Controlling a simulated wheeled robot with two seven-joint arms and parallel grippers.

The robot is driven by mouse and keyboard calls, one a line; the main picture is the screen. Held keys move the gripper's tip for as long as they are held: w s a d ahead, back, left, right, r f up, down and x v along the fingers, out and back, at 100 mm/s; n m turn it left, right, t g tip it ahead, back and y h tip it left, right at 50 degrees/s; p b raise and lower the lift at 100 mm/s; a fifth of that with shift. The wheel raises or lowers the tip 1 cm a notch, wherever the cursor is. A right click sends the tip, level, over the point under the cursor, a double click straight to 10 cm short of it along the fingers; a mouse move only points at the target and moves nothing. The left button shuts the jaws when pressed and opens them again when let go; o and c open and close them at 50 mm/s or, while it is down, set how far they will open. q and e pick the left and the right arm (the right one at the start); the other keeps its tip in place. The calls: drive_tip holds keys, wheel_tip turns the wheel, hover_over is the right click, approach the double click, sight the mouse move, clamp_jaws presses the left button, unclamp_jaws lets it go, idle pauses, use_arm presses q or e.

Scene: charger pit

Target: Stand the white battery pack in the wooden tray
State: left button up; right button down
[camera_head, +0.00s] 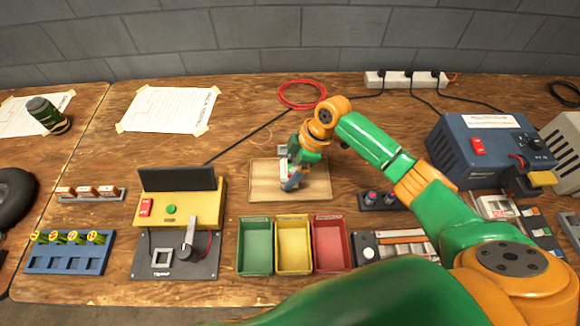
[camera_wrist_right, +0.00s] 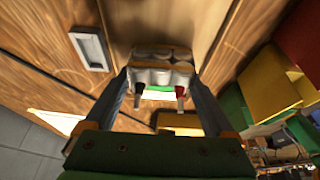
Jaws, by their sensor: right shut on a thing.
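The white battery pack (camera_wrist_right: 160,73) sits between the fingers of my right gripper (camera_wrist_right: 161,85) in the right wrist view. It has rounded cells, a green patch and red and dark ends. In the head view, my right gripper (camera_head: 289,182) is over the light wooden tray (camera_head: 316,191), left of its middle, with a little of the white pack (camera_head: 283,174) showing. The gripper is shut on the pack. Whether the pack touches the tray is hard to tell. My left gripper is not in view.
Green (camera_head: 255,247), yellow (camera_head: 294,247) and red (camera_head: 331,245) bins stand in front of the tray. A yellow tester (camera_head: 172,208) is at left, a blue power unit (camera_head: 480,150) at right. A red cable coil (camera_head: 302,95) lies behind. Bare table lies left of the tray.

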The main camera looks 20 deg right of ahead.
drive_tip(key=shift+f, duration=0.3)
idle(0.5)
unclamp_jaws()
drive_tip(key=shift+r, duration=0.1)
wheel_tip(320, 180, up, 7)
drive_tip(key=p, duration=0.7)
idle(0.3)
drive_tip(key=shift+s, duration=0.1)
